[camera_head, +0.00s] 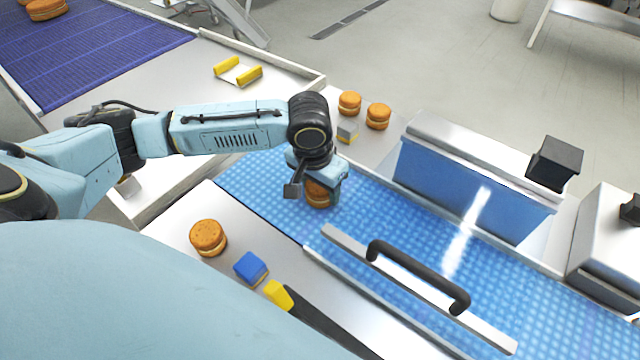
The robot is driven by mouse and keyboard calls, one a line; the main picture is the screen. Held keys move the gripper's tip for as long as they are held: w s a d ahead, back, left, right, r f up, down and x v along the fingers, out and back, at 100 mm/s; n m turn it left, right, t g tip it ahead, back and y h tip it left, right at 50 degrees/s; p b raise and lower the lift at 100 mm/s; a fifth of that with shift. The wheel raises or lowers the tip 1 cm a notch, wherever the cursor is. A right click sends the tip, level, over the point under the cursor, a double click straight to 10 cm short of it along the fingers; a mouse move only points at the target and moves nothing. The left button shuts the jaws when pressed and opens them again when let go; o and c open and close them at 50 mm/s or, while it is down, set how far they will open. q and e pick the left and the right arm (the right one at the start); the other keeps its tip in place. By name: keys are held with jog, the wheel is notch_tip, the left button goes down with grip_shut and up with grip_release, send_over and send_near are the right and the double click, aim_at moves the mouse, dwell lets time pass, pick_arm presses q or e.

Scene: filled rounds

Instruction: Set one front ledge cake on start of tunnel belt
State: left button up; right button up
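My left gripper (314,192) is over the start of the blue tunnel belt (250,184), pointing down with its fingers around a round orange-brown filled cake (319,195). The cake is at or just above the belt surface; I cannot tell if it touches. The fingers are on both sides of the cake, but whether they press on it is hard to see. Another cake (208,237) sits on the front metal ledge (180,222), left of a blue block. My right gripper is not in view.
Two cakes, (350,103) and (378,116), stand on the back ledge beside a small grey-yellow block (347,132). A blue block (251,267) and a yellow-ended tool (279,295) lie on the front ledge. A black handle (417,272) and the tunnel guard (470,190) stand right.

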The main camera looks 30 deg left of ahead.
aim_at(315, 189)
pick_arm(q)
jog(key=o, duration=0.4)
jog(key=shift+o, duration=0.2)
jog(key=shift+r, duration=0.15)
notch_tip(315, 189, up, 12)
jog(key=s+p, duration=0.1)
jog(key=p, duration=0.1)
jog(key=shift+s, duration=0.4)
